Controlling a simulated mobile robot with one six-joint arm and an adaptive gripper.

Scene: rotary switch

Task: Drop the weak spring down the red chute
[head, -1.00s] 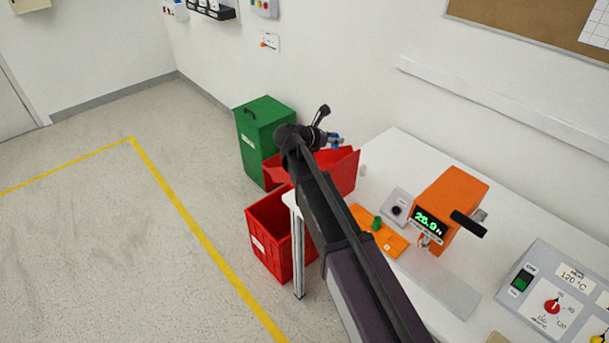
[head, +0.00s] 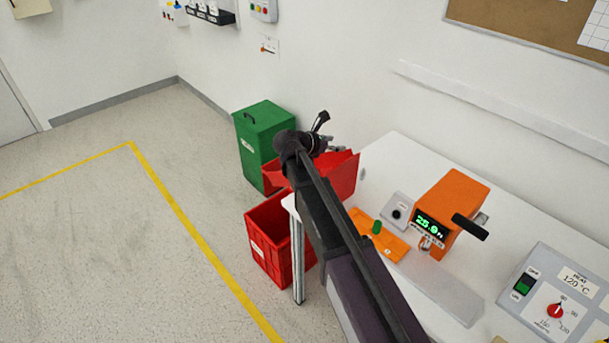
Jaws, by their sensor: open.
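The red chute (head: 340,172) is at the far left end of the white table, partly hidden behind my arm. My gripper (head: 334,145) is above the chute's back rim, with its grey fingers apart and nothing visible between them. I cannot make out the weak spring in this view. The inside of the chute is largely hidden by its red wall and my arm.
A red bin (head: 270,245) stands on the floor by the table leg, and a green bin (head: 263,140) stands behind. The white table (head: 400,155) holds an orange tester (head: 450,205), an orange plate (head: 388,243) with a green piece, and a grey heat control box (head: 545,300).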

